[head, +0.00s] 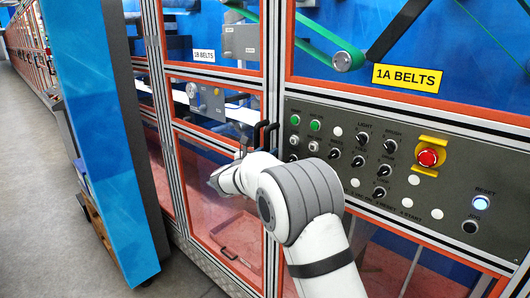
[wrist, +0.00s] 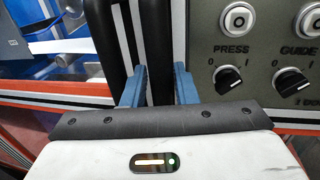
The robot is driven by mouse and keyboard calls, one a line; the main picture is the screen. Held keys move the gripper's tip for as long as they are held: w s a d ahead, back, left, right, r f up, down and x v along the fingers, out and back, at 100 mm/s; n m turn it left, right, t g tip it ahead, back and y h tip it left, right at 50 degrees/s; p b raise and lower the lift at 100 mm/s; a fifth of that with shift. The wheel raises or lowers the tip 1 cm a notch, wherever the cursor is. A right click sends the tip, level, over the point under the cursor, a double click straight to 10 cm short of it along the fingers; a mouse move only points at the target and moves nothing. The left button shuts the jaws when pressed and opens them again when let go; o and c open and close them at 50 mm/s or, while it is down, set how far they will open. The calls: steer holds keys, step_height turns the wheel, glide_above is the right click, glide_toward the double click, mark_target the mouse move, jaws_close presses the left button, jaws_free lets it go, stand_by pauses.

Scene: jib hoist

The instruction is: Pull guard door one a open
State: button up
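The guard door labelled 1A BELTS (head: 408,77) is at the right in the head view, with a clear pane in an orange-red frame; it looks flush with the machine front. Two black upright handles stand side by side left of the control panel: a left handle (head: 258,133) and a right handle (head: 271,137). In the wrist view the right handle (wrist: 158,45) runs between the blue fingers of my gripper (wrist: 160,85), which look closed on it. The left handle (wrist: 108,45) is outside the left finger. In the head view my arm hides the fingertips.
A dark control panel (head: 400,165) with knobs, buttons and a red emergency stop (head: 428,157) is close on the right.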

steer(key=shift+c, duration=0.4)
jaws_close()
